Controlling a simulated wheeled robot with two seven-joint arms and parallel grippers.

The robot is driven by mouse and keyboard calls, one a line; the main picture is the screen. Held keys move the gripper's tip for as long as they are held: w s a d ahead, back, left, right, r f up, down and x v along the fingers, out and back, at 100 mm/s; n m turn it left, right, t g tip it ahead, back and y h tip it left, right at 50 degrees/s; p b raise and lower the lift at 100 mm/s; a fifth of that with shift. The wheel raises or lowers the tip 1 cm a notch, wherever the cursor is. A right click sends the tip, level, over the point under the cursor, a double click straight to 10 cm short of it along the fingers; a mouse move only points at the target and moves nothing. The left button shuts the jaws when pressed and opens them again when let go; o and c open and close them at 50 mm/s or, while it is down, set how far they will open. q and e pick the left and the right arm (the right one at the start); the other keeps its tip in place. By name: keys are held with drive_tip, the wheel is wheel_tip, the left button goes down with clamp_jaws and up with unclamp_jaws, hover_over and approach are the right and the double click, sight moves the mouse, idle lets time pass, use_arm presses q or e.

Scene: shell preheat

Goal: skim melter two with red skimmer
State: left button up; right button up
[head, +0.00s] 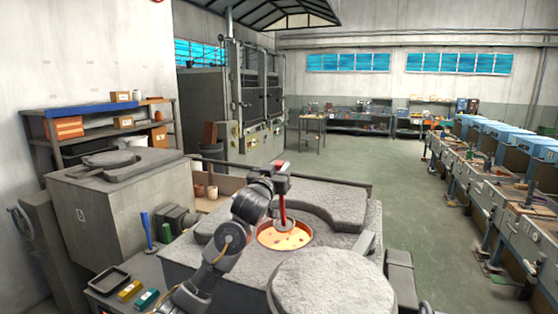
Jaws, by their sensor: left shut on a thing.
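The red skimmer (282,206) is upright in my left gripper (282,183), which is shut on its handle. Its lower end reaches down to the glowing orange melt (285,236) in the round opening of the open melter (220,247). Darker patches show on the melt's surface. I cannot tell how deep the skimmer's head is. A thick round grey lid (330,290) is beside the opening, nearer to me. A second grey melter (120,215) stands at the left with its lid on; its small marking is too small to read. My right gripper is not in view.
A side stand at the lower left holds a black tray (108,280), a yellow block (130,291), a teal block (147,299) and a blue-handled tool (147,228). Shelves (80,124) stand behind the left melter. Workbenches (500,185) line the right. The green floor (410,200) between is clear.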

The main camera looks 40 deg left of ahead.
use_arm(q)
wheel_tip(320, 180, down, 4)
drive_tip(key=b, duration=0.2)
drive_tip(key=shift+f+b, duration=0.15)
drive_tip(key=shift+b, duration=0.25)
drive_tip(key=shift+f+b, duration=0.55)
drive_tip(key=shift+f, duration=0.4)
drive_tip(key=shift+s+d, duration=1.55)
drive_tip(key=shift+d, duration=0.1)
drive_tip(key=f+x, duration=0.1)
drive_tip(key=x, duration=0.5)
drive_tip(key=shift+w+p, duration=0.3)
drive_tip(key=shift+p, duration=0.1)
drive_tip(key=shift+a, duration=0.2)
